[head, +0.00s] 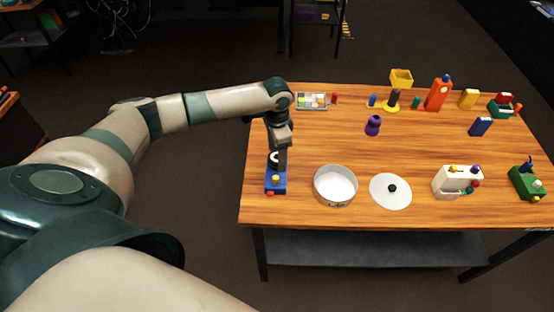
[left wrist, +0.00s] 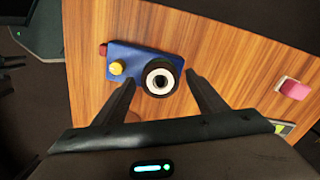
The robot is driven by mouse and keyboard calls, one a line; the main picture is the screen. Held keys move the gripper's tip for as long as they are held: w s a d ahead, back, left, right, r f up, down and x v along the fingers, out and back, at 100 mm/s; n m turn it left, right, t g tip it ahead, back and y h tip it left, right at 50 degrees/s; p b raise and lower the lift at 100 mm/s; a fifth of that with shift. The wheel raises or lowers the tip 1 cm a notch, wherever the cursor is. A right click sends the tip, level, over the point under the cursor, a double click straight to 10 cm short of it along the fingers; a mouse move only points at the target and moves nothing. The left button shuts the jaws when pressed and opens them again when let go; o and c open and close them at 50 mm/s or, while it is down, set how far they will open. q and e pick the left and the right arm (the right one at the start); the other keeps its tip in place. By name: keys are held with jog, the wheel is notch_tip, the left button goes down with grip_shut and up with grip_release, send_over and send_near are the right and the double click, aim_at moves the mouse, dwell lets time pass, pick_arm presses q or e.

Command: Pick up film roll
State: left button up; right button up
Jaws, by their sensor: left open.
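My left gripper (head: 277,153) hangs over the near left part of the table, above a blue block (head: 276,184). In the left wrist view, the open left gripper (left wrist: 160,78) has its fingers on either side of a round black piece with a white ring face (left wrist: 160,77). This piece sits at one end of the blue block (left wrist: 132,58), which also carries a yellow knob (left wrist: 116,68) and a red piece (left wrist: 103,49). Nothing is held. I cannot tell for sure which thing is the film roll. My right gripper is out of view.
A white round pan (head: 335,185) and a white disc (head: 390,191) with a black knob lie right of the blue block. A purple piece (head: 373,124) stands mid-table. A palette tray (head: 311,101) and several toys line the back. The table's middle right is mostly clear.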

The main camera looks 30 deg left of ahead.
pick_arm(q)
jog(key=c, duration=1.1)
jog(key=shift+r, duration=0.1)
jog(key=shift+r+b, duration=0.35)
jog(key=shift+r, duration=0.1)
jog(key=r, duration=0.1)
jog(key=r+b, duration=0.1)
jog(key=r, duration=0.1)
jog(key=shift+w+d+r+b, duration=0.15)
jog(key=shift+w+d+b, duration=0.15)
jog(key=shift+w+b, duration=0.1)
jog(key=shift+w+d+r+b, duration=0.6)
jog(key=shift+w+d+r, duration=0.5)
jog(key=shift+w, duration=0.3)
jog(key=shift+w+d+r+b, duration=0.65)
jog(key=shift+w+d+r, duration=0.5)
jog(key=shift+w, duration=0.25)
jog(key=shift+w+d+r+b, duration=0.6)
jog(key=shift+w+d+r, duration=0.5)
jog(key=shift+w, duration=0.3)
